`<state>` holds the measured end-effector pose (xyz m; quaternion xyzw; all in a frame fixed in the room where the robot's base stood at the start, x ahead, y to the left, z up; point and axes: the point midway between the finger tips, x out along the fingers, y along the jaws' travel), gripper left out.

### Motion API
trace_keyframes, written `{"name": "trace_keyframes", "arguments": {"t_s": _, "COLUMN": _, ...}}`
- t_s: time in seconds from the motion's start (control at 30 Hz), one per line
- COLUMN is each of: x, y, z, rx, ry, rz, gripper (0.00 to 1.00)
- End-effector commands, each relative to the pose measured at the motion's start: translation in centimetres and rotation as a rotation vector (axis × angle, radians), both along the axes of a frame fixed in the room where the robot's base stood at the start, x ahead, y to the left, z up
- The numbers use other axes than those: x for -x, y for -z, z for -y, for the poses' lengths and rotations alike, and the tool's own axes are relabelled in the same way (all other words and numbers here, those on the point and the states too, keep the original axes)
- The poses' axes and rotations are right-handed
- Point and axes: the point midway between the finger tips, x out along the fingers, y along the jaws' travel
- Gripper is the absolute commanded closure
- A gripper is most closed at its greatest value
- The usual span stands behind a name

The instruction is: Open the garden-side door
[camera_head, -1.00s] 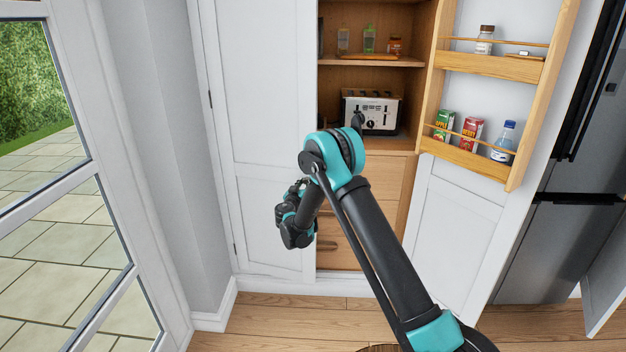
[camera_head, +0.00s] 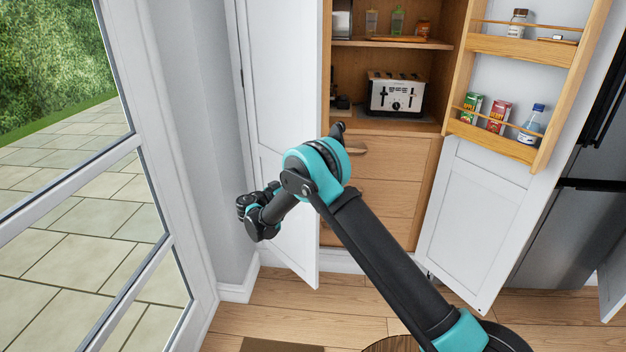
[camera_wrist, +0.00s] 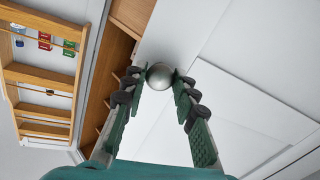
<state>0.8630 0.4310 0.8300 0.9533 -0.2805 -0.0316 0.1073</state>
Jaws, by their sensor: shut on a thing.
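The garden-side door (camera_head: 283,85) is the white left cabinet door, beside the glazed door. It stands partly open, its lower free corner swung out over the floor. In the wrist view its white panel (camera_wrist: 235,45) fills the right side. A round silver knob (camera_wrist: 159,77) sits between the fingertips of my gripper (camera_wrist: 160,82), which is shut on it. In the head view my arm covers part of the door, and the knob and fingertips cannot be made out.
The right cabinet door (camera_head: 475,215) stands wide open, with wooden racks (camera_head: 497,145) holding jars and cartons. Inside are a toaster (camera_head: 396,93) and drawers (camera_head: 385,190). A glazed door (camera_head: 165,165) is at left, a fridge (camera_head: 545,235) at right. Floor shows in front.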

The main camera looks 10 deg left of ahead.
Motion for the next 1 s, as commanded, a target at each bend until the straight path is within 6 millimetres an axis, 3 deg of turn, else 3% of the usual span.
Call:
{"name": "trace_keyframes", "arguments": {"t_s": 0.5, "x": 6.1, "y": 0.0, "z": -6.5, "rx": 0.000, "ry": 0.232, "rz": 0.000, "gripper": 1.00}}
{"name": "trace_keyframes", "arguments": {"t_s": 0.7, "x": 7.6, "y": 0.1, "z": -8.4, "rx": 0.000, "ry": 0.287, "rz": 0.000, "gripper": 1.00}}
{"name": "trace_keyframes", "arguments": {"t_s": 1.0, "x": 8.4, "y": 0.0, "z": -9.6, "rx": 0.000, "ry": 0.326, "rz": 0.000, "gripper": 1.00}}
